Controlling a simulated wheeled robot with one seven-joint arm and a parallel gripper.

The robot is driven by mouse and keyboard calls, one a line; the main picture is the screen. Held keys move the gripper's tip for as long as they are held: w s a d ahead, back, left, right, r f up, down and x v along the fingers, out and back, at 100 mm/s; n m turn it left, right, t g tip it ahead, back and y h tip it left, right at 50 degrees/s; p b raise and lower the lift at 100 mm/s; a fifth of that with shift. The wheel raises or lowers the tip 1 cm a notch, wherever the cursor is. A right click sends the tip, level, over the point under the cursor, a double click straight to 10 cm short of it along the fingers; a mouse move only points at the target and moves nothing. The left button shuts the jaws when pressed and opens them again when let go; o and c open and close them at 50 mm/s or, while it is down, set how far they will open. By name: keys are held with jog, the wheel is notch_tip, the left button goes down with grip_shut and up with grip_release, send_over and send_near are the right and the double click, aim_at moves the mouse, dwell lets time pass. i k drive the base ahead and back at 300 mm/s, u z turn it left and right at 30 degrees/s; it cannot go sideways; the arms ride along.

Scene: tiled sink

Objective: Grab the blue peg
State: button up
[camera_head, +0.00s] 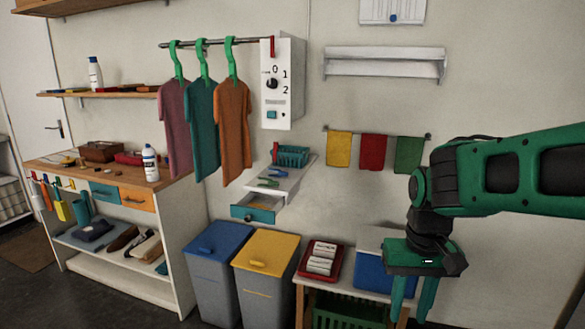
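Small clothes pegs lie on a white wall shelf (291,183) near the middle of the view. A blue peg (277,170) appears to lie there, just behind a green peg (268,182); both are small in the picture. My gripper (412,300) is at the lower right, pointing down, with its two green fingers apart and nothing seen between them. It is well to the right of the shelf and the pegs, not touching them. The lower ends of the fingers are near the bottom edge.
A teal basket (292,156) with a red peg (275,152) stands at the back of the shelf. An open drawer (254,213) is below. Hanging shirts (234,130) are close on the left. Blue and yellow bins (264,250) and a low table with a red tray (307,270) stand beneath.

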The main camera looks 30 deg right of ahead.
aim_at(280, 173)
jog(key=z, duration=0.45)
jog(key=i, duration=1.25)
jog(key=z, duration=0.35)
